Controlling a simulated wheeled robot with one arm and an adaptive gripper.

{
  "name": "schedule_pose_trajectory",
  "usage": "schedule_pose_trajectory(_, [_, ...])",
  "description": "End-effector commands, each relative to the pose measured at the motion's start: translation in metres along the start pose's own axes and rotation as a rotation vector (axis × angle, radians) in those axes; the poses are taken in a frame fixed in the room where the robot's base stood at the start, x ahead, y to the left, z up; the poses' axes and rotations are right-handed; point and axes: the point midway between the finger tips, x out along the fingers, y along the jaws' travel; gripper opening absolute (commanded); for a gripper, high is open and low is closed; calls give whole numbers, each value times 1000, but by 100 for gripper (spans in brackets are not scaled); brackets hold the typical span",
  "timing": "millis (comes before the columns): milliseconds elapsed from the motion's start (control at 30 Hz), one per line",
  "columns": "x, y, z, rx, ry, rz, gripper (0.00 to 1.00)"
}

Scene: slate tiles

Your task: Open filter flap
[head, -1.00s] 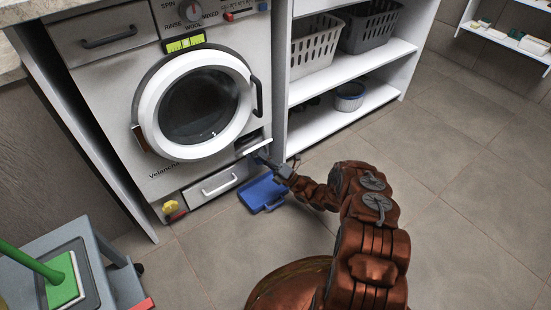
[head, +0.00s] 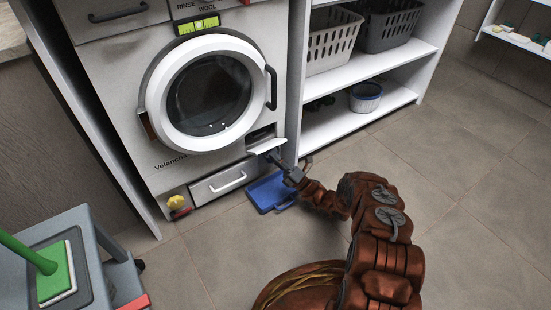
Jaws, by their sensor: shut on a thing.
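The white washing machine (head: 160,165) stands at the left with its round door (head: 157,118) closed. At its lower right the filter flap (head: 264,147) is tilted outward, and a dark opening (head: 260,133) shows behind it. My gripper (head: 271,156) is at the flap's outer edge, shut on it. The fingertips are small and partly hidden, so the exact grip is hard to see. My brown arm reaches in from the lower right.
A blue tray (head: 268,193) lies on the floor below the flap. A drawer with a handle (head: 228,182) is just left. White shelves (head: 350,130) with baskets stand close on the right. A grey cart (head: 90,262) is at lower left. Floor at right is clear.

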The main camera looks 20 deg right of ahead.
Motion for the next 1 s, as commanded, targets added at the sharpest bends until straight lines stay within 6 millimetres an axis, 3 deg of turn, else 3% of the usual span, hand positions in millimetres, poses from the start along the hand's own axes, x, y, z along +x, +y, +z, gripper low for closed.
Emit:
schedule_pose_trajectory(100, [0,0,1,-1,-1,0,0])
schedule_pose_trajectory(133, [0,0,1,-1,-1,0,10])
schedule_pose_trajectory(367, [0,0,0,-1,-1,0,34])
schedule_pose_trajectory(733, [1,1,1,0,0,0,35])
schedule_pose_trajectory(1000, [13,17,7,-1,-1,1,35])
